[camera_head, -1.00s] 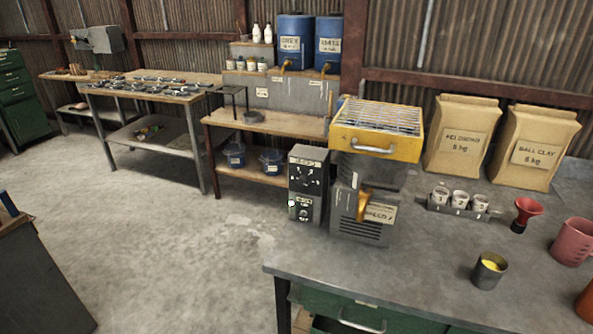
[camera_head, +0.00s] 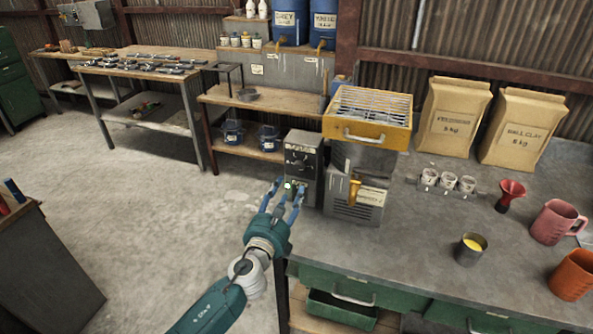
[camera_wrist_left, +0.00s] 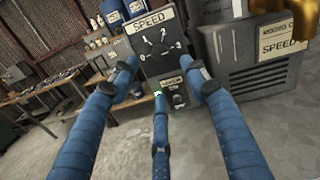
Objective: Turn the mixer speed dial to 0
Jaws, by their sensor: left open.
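The mixer speed control box (camera_head: 304,160) is a dark grey box at the left end of the grey workbench, beside the mixer (camera_head: 357,185). In the left wrist view its front carries a "SPEED" label (camera_wrist_left: 150,20) above a dial (camera_wrist_left: 158,49) with marks around it. Below are a smaller label and a green light (camera_wrist_left: 158,92). My left gripper (camera_head: 284,191) is open and empty in front of the box's lower front. In the left wrist view its blue fingers (camera_wrist_left: 162,85) spread around the lower panel, below the dial. My right gripper is out of view.
The mixer has a yellow grated top (camera_head: 368,108). Paper sacks (camera_head: 452,118), a row of small cups (camera_head: 447,183), a red funnel (camera_head: 509,194) and a grey cup with yellow contents (camera_head: 470,249) stand to the right. Open floor (camera_head: 150,230) lies to the left.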

